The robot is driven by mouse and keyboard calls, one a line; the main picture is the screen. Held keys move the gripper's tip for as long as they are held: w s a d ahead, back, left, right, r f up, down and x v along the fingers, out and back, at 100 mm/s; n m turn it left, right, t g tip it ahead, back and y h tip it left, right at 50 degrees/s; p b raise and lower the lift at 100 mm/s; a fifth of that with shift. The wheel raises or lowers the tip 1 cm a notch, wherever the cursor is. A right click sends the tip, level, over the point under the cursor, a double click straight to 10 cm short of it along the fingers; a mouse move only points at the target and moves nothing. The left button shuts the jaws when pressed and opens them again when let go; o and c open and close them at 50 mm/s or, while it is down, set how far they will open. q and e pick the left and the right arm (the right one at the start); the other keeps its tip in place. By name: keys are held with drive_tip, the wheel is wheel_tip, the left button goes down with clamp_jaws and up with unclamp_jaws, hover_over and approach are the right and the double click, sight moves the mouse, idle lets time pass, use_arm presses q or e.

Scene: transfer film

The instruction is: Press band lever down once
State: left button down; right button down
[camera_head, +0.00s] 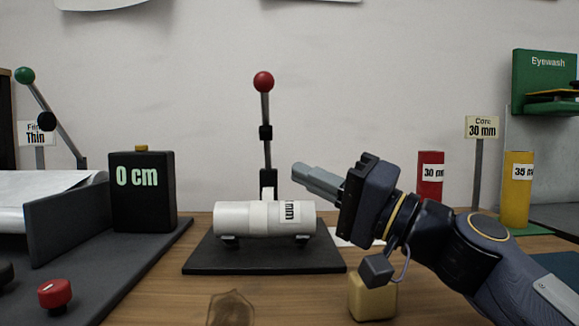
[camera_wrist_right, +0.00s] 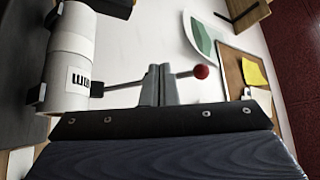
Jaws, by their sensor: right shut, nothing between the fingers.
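The lever with a red ball knob (camera_head: 263,82) stands nearly upright behind a white roll (camera_head: 240,218), on a black base plate (camera_head: 200,262). My right gripper (camera_head: 302,176) is shut and empty, just right of the lever's lower part and below the knob. In the right wrist view, the shut fingers (camera_wrist_right: 160,84) overlap the lever rod, with the red knob (camera_wrist_right: 201,72) just to their right; I cannot tell if they touch. The white roll (camera_wrist_right: 70,62) shows at the left there. My left gripper is not in view.
A green-knobbed lever (camera_head: 25,75) and a black "0 cm" display (camera_head: 143,205) stand at the left, with a red button (camera_head: 54,293) in front. A yellow block (camera_head: 372,298) is under my right arm. Red (camera_head: 430,176) and yellow (camera_head: 516,190) cylinders stand at the right.

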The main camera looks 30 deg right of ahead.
drive_tip(key=shift+v, duration=1.7)
drive_tip(key=shift+w, duration=0.1)
